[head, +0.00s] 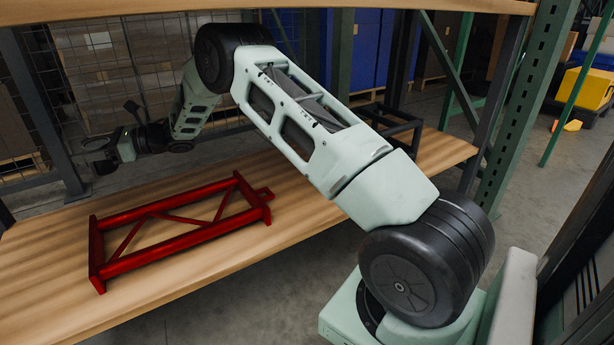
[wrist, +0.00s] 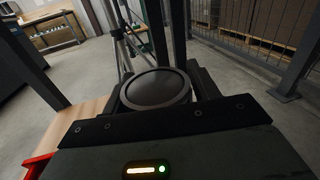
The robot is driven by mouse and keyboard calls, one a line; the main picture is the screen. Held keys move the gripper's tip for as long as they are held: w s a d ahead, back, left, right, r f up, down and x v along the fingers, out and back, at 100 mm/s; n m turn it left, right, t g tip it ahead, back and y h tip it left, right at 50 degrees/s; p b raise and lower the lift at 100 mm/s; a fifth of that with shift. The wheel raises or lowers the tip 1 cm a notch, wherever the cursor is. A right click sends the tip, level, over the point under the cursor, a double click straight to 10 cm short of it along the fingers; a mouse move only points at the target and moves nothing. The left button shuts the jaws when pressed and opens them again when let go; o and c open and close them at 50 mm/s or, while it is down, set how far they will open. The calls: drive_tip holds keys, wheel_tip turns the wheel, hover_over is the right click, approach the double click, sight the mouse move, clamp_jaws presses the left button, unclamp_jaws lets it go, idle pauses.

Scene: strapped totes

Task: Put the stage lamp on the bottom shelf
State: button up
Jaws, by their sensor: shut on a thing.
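The stage lamp (wrist: 156,88) shows in the wrist view as a dark round body with a grey rim, seen end-on. My gripper (head: 98,152) is shut on it, with dark jaw parts on both sides of it in the wrist view. There the lamp is small and dark and hard to tell from the jaws. The lamp's underside is hidden.
A red truss frame (head: 180,228) lies on the shelf's left half. A black open frame (head: 392,122) stands at the shelf's right back. Another wooden shelf (head: 470,5) runs overhead, and a green upright (head: 520,105) stands at the right. Bare board shows between the two frames.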

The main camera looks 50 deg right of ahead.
drive_tip(key=shift+f, duration=0.15)
wheel_tip(320, 180, down, 10)
drive_tip(key=b, duration=0.2)
drive_tip(key=shift+b, duration=0.4)
drive_tip(key=o, duration=1.1)
